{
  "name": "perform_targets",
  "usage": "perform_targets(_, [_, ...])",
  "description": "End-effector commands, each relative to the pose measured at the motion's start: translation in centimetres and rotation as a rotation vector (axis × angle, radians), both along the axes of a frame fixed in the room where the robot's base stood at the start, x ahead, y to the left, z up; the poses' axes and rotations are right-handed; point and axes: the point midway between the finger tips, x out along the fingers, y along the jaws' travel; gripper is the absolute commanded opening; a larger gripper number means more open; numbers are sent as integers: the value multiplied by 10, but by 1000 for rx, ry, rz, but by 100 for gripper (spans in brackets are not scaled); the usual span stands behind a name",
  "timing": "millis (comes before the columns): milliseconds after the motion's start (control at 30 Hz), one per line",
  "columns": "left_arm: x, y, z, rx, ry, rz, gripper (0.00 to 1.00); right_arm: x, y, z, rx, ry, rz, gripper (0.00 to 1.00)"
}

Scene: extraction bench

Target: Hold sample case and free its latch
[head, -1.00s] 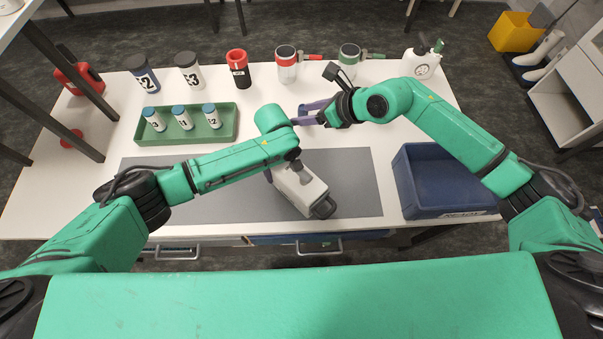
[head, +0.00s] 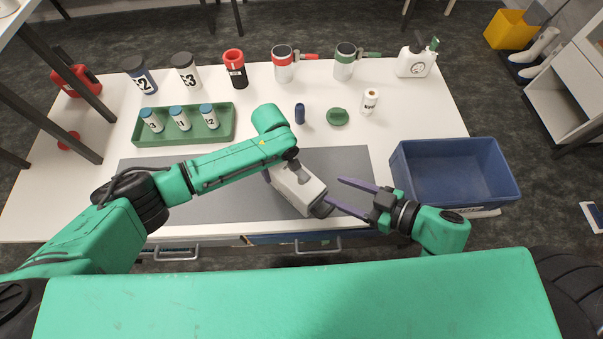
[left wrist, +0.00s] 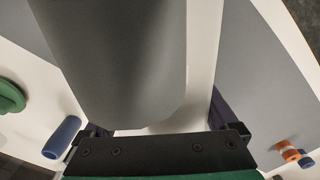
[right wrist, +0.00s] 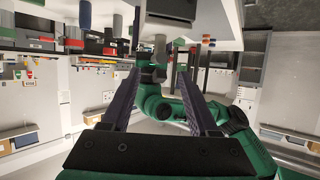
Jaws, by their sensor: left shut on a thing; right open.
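The sample case (head: 302,190), white and grey with a dark end (head: 322,209), is over the grey mat in the middle of the bench. My left gripper (head: 276,168) is shut on its far left part. The left wrist view shows the case's large grey body (left wrist: 120,60) between the fingers. My right gripper (head: 333,190) is open and empty, with its purple fingers pointing left at the case's near right end. The fingers seem close to the dark end; I cannot tell whether they touch it. The latch is too small to make out.
A blue bin (head: 455,178) stands on the right. A green tray (head: 225,128) with white bottles is at left. Jars line the back. A blue cylinder (head: 300,114), green lid (head: 337,117) and small white bottle (head: 369,101) stand behind the case.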

Motion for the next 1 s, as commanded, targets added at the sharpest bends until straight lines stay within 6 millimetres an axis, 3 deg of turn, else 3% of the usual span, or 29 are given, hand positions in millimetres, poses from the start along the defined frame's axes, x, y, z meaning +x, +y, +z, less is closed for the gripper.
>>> perform_targets(700, [0,0,1,-2,-1,0,9,61,78,-40,-3,-7,1,61])
perform_targets(1000, [0,0,1,-2,-1,0,9,66,87,-45,-4,-4,4,61])
